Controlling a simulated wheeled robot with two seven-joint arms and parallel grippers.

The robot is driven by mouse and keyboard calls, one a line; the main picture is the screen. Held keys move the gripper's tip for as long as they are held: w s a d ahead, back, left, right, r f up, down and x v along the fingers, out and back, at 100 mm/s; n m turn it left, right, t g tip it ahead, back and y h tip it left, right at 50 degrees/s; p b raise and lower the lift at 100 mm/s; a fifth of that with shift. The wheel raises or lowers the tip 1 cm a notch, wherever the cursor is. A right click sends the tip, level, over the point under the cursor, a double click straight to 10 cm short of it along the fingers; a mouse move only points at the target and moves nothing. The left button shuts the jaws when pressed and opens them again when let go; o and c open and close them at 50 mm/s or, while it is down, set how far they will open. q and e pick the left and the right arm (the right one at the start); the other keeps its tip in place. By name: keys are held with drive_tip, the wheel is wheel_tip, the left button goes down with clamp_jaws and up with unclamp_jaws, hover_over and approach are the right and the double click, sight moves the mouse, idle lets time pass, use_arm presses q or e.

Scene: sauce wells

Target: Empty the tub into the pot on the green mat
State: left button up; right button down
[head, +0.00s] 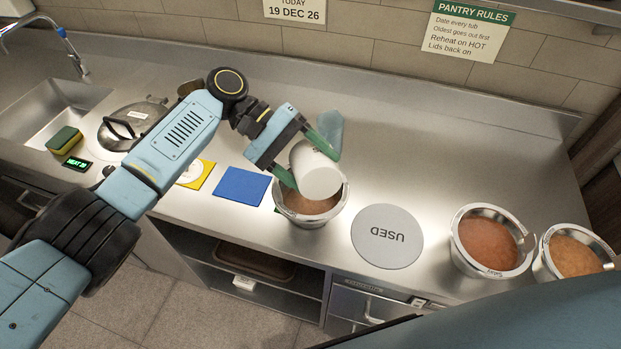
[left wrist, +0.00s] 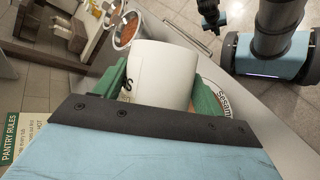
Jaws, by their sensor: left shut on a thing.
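My left gripper (head: 306,152) is shut on a white tub (head: 318,175). It holds the tub strongly tilted over a metal pot (head: 308,222) with brown-orange sauce in it. The tub's base faces the head camera, so its mouth and contents are hidden. In the left wrist view the tub (left wrist: 162,75) sits between the green fingers and hides most of the pot below. Only a sliver of green shows at the pot's left side, so the mat under it is mostly hidden.
A grey disc marked USED (head: 387,236) lies right of the pot. Two more sauce pots (head: 490,268) (head: 575,283) stand further right. A blue mat (head: 242,187) and a yellow mat (head: 200,176) lie left. A lidded pot (head: 130,125), sponge (head: 64,139) and sink are further left.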

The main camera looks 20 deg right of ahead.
use_arm(q)
drive_tip(key=shift+w+d+r+n+g+b, duration=0.1)
drive_tip(key=shift+w+n+g+b, duration=0.4)
drive_tip(key=shift+b, duration=0.9)
drive_tip(key=shift+s+r, duration=0.1)
drive_tip(key=shift+r, duration=0.05)
